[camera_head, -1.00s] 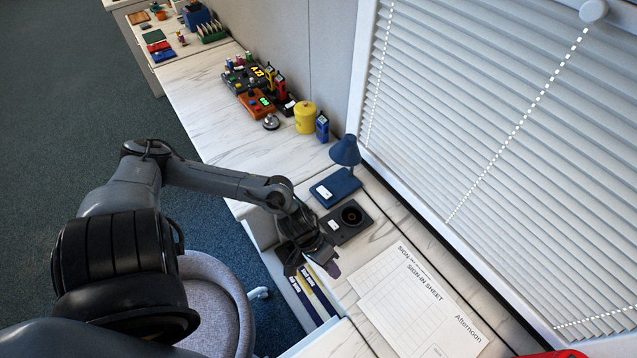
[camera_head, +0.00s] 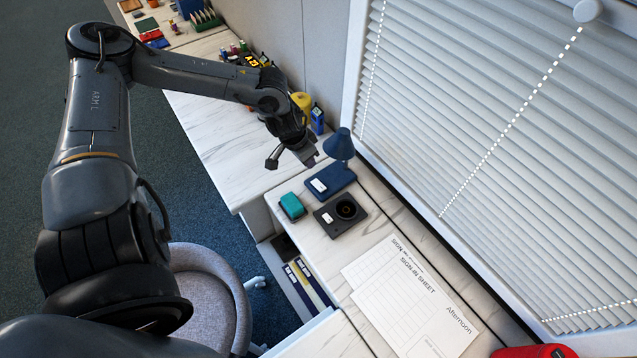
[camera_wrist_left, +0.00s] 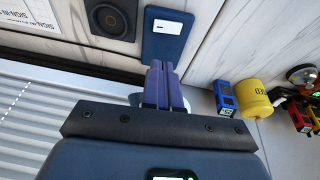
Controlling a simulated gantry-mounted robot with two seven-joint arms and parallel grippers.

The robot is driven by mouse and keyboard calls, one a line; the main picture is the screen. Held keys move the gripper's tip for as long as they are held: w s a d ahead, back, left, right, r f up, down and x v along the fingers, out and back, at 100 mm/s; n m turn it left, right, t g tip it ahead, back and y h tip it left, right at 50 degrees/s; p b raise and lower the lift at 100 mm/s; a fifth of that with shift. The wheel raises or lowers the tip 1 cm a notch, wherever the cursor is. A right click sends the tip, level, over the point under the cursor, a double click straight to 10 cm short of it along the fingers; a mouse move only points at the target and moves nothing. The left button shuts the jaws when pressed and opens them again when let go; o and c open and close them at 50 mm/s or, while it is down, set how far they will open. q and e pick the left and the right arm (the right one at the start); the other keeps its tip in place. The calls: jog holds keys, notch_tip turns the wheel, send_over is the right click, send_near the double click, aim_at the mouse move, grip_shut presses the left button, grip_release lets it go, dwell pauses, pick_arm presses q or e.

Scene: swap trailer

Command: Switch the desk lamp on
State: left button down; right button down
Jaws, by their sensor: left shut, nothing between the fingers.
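The blue desk lamp has a cone shade (camera_head: 340,146) above a flat blue base (camera_head: 341,178) on the white marbled desk. A small white patch (camera_head: 318,185) lies on the base; I cannot tell if it is a switch or a label. My left gripper (camera_head: 309,161) is shut and empty, just left of the shade and above the base's far end. In the left wrist view the purple fingertips (camera_wrist_left: 163,80) are together, over the near end of the lamp base (camera_wrist_left: 166,44). The shade is mostly hidden there. No glow shows. My right gripper is out of view.
A black box with a round dial (camera_head: 329,221) and a teal block (camera_head: 292,206) sit near the lamp. Sign-in sheets (camera_head: 400,305) cover the desk nearer me. A blue device (camera_head: 317,121) and a yellow canister (camera_wrist_left: 254,98) stand beyond. The window blinds (camera_head: 470,130) border the right.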

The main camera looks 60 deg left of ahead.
aim_at(321, 188)
pick_arm(q)
jog(key=shift+f, duration=0.2)
